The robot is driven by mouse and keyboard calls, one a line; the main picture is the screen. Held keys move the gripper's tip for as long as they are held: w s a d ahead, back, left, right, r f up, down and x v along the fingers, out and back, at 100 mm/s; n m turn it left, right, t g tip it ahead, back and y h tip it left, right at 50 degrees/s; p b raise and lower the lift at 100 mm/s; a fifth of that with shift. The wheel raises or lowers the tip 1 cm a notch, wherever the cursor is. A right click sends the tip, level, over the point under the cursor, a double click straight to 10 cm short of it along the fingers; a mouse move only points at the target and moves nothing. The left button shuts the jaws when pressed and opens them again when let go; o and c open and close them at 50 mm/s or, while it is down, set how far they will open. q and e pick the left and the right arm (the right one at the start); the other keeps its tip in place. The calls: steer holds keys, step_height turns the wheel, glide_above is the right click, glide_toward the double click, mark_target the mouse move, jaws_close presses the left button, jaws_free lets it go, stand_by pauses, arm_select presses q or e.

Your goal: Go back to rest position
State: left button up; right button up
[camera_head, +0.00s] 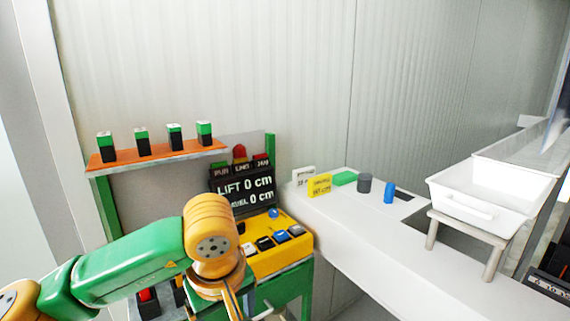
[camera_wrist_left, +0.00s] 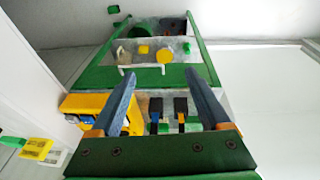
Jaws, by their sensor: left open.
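My left arm (camera_head: 130,268) comes in from the left in the head view, bent over the front of the control stand. Its wrist hangs down in front of the yellow panel, and the gripper runs off the bottom edge. In the left wrist view my left gripper (camera_wrist_left: 162,76) shows two grey fingers spread apart with nothing between them. Beyond the fingers are a green frame (camera_wrist_left: 95,78) and a shelf with small yellow items. My right arm and gripper are not in view.
The yellow button panel (camera_head: 272,262) and the black display (camera_head: 243,190) reading LIFT 0 cm stand close to my left wrist. An orange shelf (camera_head: 158,158) holds several green-black blocks. A white counter (camera_head: 360,240) with a white bin (camera_head: 490,190) is at the right.

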arm_select(q)
steer(key=d+f+n+g+h, duration=0.3)
steer(key=d+n+g+h, duration=0.2)
steer(key=d+n+h, duration=1.1)
steer(key=w+a+f+n+t, duration=0.4)
steer(key=w+f+n+t, duration=0.8)
steer(key=n, duration=0.7)
steer(key=s+a+f+n+t+y, duration=0.3)
steer(key=a+f+n+y, duration=0.5)
steer(key=f+n, duration=0.45)
steer(key=s+a+f+n+g+y, duration=0.25)
steer(key=s+a+f, duration=0.2)
steer(key=f, duration=0.25)
steer(key=s+a+f+n+g+y, duration=0.1)
steer(key=s+a+f+n+y, duration=0.15)
steer(key=s+f+n, duration=0.35)
steer(key=s+a+f+n+g, duration=0.2)
steer(key=s+f, duration=0.2)
steer(key=s, duration=0.5)
steer(key=s+a+f+n+g+y, duration=0.1)
steer(key=s+a+f+n+g, duration=0.1)
steer(key=s, duration=0.8)
steer(key=s+a+f+n+g+y, duration=0.1)
steer(key=s+a+f+n+g, duration=0.1)
steer(key=s+f, duration=0.4)
steer(key=s+a+g, duration=0.1)
steer(key=s+g, duration=0.1)
steer(key=s, duration=0.1)
steer(key=shift+s+f+n, duration=0.15)
steer(key=shift+n, duration=0.15)
